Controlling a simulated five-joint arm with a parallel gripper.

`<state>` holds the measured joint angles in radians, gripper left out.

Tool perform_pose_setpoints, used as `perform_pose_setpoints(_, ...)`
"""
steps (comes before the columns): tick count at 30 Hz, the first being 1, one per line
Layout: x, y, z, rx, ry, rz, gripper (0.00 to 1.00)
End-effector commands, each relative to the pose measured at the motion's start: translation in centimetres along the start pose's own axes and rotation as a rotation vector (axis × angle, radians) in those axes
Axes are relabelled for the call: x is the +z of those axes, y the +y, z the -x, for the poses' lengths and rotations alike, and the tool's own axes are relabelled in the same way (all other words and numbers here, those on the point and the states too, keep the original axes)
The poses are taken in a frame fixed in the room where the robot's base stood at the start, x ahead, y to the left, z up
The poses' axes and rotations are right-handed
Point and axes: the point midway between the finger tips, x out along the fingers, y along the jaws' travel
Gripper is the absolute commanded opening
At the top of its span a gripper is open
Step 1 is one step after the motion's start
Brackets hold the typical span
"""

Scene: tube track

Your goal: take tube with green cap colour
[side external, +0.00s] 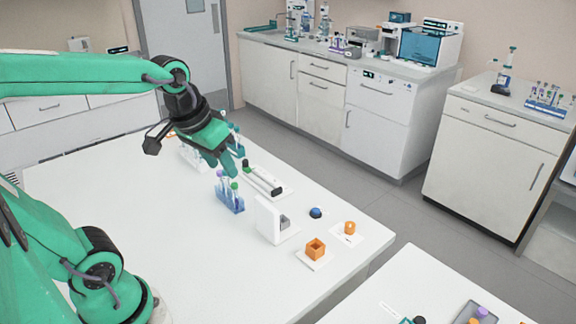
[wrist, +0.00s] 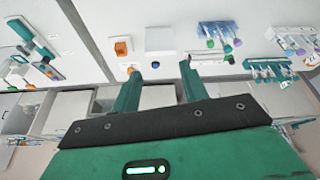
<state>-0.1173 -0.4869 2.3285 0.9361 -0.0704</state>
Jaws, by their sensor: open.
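A blue tube rack (side external: 230,199) stands on the white table in the side view, holding tubes with blue, purple and green caps. The green cap (side external: 234,185) is at its front right. In the wrist view this rack (wrist: 214,28) is at upper right, with the green cap (wrist: 210,43) at the left end of its visible caps. My gripper (side external: 230,168) hangs tilted above and behind the rack in the side view. Its jaws are open and empty, with the two fingers (wrist: 160,73) apart in the wrist view. The rack lies to the right of the fingers there.
Another tube rack (wrist: 268,70) with several tubes is partly hidden behind my gripper in the side view. A white upright block (side external: 267,219), a blue knob (side external: 316,212) and orange pieces (side external: 316,249) stand to the right.

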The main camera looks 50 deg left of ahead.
Motion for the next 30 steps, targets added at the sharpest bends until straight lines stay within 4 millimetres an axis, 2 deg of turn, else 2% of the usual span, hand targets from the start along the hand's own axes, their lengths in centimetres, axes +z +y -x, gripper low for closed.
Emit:
perform_pose_setpoints(6,-3.1,-2.2,-2.0,-0.032,-0.084,0.118,0.44)
perform_pose_setpoints(15,-6.6,-5.9,-5.6,-0.071,-0.19,0.279,0.44)
perform_pose_setpoints(21,-8.3,-8.9,-8.6,-0.095,-0.26,0.387,0.44)
perform_pose_setpoints(30,-9.5,-12.6,-12.3,-0.118,-0.336,0.507,0.44)
